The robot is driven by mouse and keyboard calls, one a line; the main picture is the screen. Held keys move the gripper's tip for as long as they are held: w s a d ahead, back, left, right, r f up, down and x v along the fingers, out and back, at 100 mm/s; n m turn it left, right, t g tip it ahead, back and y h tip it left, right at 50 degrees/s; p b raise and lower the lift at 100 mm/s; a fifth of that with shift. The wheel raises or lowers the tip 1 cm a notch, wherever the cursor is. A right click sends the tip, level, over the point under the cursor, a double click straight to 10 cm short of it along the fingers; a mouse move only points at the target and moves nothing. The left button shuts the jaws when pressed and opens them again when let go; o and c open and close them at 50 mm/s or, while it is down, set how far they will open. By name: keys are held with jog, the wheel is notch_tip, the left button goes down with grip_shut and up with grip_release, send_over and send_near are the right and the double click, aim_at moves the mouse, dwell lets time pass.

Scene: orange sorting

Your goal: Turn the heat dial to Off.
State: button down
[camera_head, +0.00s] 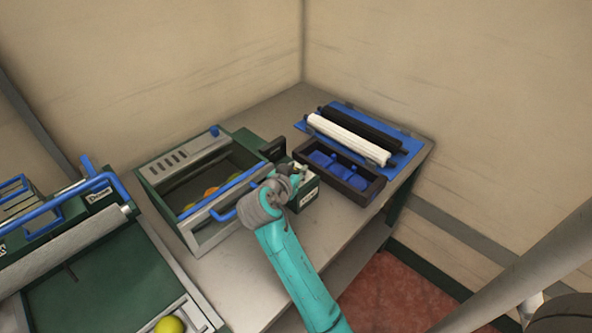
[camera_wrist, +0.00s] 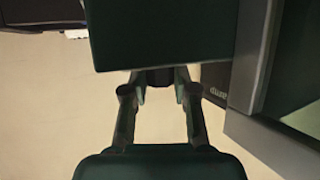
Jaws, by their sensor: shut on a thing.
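A small dark green box (camera_head: 305,194) with a pale label stands on the table, right of the drawer-like glazed case. It fills the upper middle of the wrist view as a dark block (camera_wrist: 160,35). My gripper (camera_head: 292,172) is at this box, and my wrist hides part of it. In the wrist view my gripper (camera_wrist: 159,84) has its two fingers closed around a small dark piece at the box's edge, which I take to be the heat dial (camera_wrist: 158,77). The dial's pointer and markings are not visible, so its setting cannot be told.
The glazed green case (camera_head: 160,173) with a blue handle and oranges inside stands close left. A dark tray (camera_head: 374,190) holding blue items and a blue rack (camera_head: 408,154) with rolls are right. A green sorting bed (camera_head: 105,285) is front left. Bare table (camera_head: 330,228) lies in front.

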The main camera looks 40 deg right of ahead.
jog(key=n+t+y, duration=0.3)
jog(key=n+t, duration=0.1)
jog(key=shift+s+d+n, duration=0.1)
jog(key=shift+n, duration=0.2)
jog(key=n+t+y, duration=0.3)
jog(key=n+y, duration=0.1)
jog(key=shift+n+y, duration=0.3)
jog(key=shift+y, duration=0.1)
jog(key=n+y, duration=0.5)
jog(key=y, duration=0.1)
jog(key=shift+t, duration=0.4)
jog(key=shift+n+g+y, duration=0.6)
jog(key=shift+n+y, duration=1.2)
jog(key=shift+y, duration=0.1)
jog(key=shift+f, duration=0.1)
jog(key=c, duration=0.9)
grip_release()
